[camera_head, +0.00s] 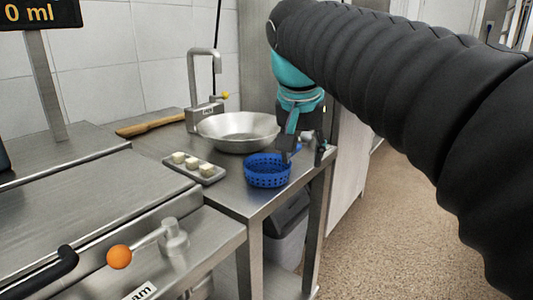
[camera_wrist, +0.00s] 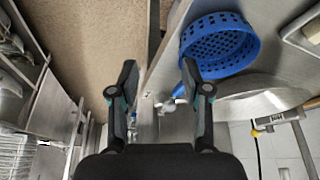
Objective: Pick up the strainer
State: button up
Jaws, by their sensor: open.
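The strainer (camera_head: 267,172) is a blue perforated round basket standing on the steel counter, near its right edge. In the wrist view the strainer (camera_wrist: 218,42) shows at upper right, with its holed bottom visible. A small blue part, perhaps its handle, shows between the fingers, partly hidden. My gripper (camera_head: 304,152) is just right of the basket in the head view, pointing down at the counter edge. In the wrist view my gripper (camera_wrist: 160,80) has its two dark fingers spread apart, with the basket beyond the right finger. I cannot tell whether a finger touches the strainer.
A steel bowl (camera_head: 238,132) stands behind the strainer, near a tap (camera_head: 205,90). A small tray (camera_head: 207,174) with pale cubes lies to the left. A wooden-handled tool (camera_head: 150,125) lies farther back. A grey bin (camera_head: 287,235) is under the counter. Open floor lies to the right.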

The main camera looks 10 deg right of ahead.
jog(key=w+a+r+m+h, duration=0.1)
jog(key=w+a+r+m, duration=0.2)
jog(key=w+r, duration=0.4)
jog(key=m+b, duration=0.1)
jog(key=b, duration=0.1)
send_over(278, 163)
jog(key=w+d, duration=0.1)
jog(key=d, duration=0.1)
jog(key=shift+g, duration=0.4)
jog(key=f, duration=0.6)
jog(key=shift+a, duration=0.2)
jog(key=shift+b+x, duration=0.5)
jog(key=shift+x, duration=2.8)
jog(key=shift+w+d+r, duration=0.1)
jog(key=shift+w+d, duration=0.05)
jog(key=shift+w, duration=0.05)
grip_shut()
